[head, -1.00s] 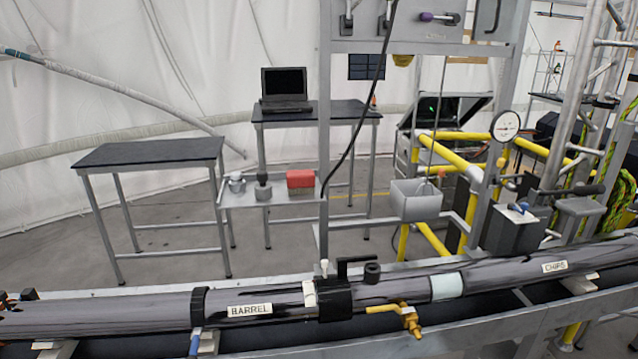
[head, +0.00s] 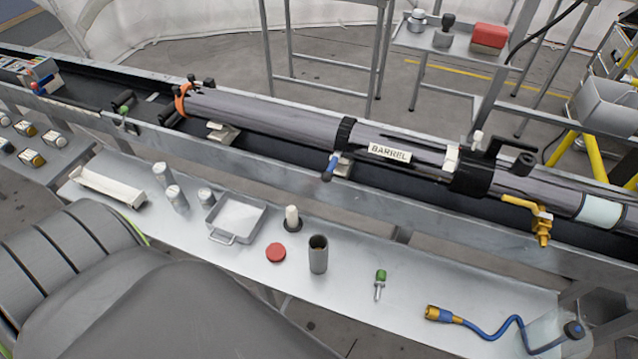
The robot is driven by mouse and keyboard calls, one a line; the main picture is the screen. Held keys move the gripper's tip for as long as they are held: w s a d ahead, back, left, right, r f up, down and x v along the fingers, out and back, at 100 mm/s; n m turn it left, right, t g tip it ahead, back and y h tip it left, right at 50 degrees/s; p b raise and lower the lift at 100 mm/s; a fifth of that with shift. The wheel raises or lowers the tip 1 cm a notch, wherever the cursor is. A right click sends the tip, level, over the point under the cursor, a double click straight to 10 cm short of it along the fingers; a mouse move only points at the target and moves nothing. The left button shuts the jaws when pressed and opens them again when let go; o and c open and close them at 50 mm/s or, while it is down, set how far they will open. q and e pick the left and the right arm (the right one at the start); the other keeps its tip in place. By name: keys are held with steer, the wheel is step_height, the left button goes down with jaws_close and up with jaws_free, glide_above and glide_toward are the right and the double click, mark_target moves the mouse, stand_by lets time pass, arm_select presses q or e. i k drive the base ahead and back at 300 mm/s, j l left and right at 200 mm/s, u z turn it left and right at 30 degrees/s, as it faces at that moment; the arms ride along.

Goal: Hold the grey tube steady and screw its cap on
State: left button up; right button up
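The grey tube (head: 318,256) stands upright on a long metal shelf (head: 440,285) in the head view, its dark open end facing up. A round red cap (head: 276,252) lies flat on the shelf just left of the tube, apart from it. No gripper touches either one. Neither of my grippers shows in the head view.
Right of the tube are a green-topped tool (head: 380,280) and a blue cord (head: 480,330). A long pipe labelled BARREL (head: 270,110) runs behind.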

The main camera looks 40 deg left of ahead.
mark_target(318, 259)
steer(key=u, duration=0.95)
steer(key=k+j, duration=0.05)
steer(key=j, duration=0.05)
